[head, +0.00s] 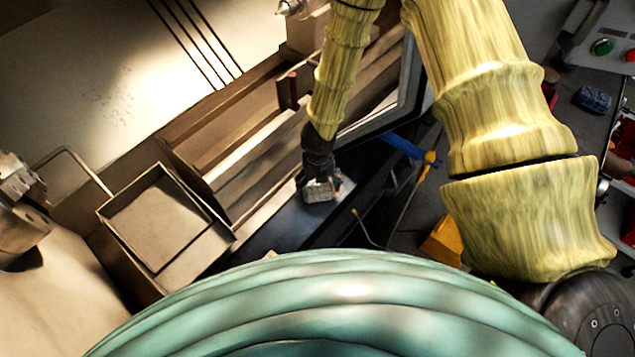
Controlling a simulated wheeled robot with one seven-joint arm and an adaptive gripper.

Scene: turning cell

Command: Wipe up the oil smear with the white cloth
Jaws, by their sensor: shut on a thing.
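My gripper (316,177) hangs at the end of my yellow arm, over a narrow dark ledge along the front of the lathe. It is shut on a whitish, crumpled cloth (322,190), which shows below the black fingers. The cloth is at the ledge surface, but I cannot tell whether it touches it. A pale patch shows beside the cloth on the ledge; I cannot tell whether it is the oil smear or a reflection. No other smear can be made out, and the gripper and cloth may hide part of it.
An open metal tray (160,222) stands left of the ledge. The lathe bed (245,150) runs behind the gripper. A blue item (403,147) and a yellow-ended hose (428,160) are at right. A dark blue cloth (593,99) lies on the far-right surface near red items.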

